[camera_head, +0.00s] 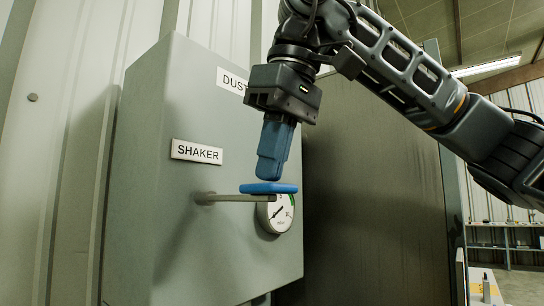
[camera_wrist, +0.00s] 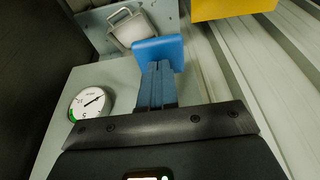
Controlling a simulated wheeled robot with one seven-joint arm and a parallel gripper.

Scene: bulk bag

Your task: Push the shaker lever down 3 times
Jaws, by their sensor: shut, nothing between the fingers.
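The shaker lever is a grey rod (camera_head: 228,198) that sticks out from the grey cabinet below the SHAKER label (camera_head: 196,151). It ends in a flat blue pad (camera_head: 268,188) and stands about level. My gripper (camera_head: 269,179) points down with its blue fingers shut and empty. The fingertips are just above the pad; I cannot tell whether they touch it. In the wrist view the blue pad (camera_wrist: 158,50) lies right at the tips of my shut fingers (camera_wrist: 157,66). The rod is hidden there.
A round gauge (camera_head: 276,214) sits on the cabinet (camera_head: 150,200) behind the lever, and it also shows in the wrist view (camera_wrist: 90,102). A DUST label (camera_head: 232,81) is partly hidden by my arm. A dark panel (camera_head: 370,190) stands right of the cabinet. The wrist view shows a yellow object (camera_wrist: 232,8).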

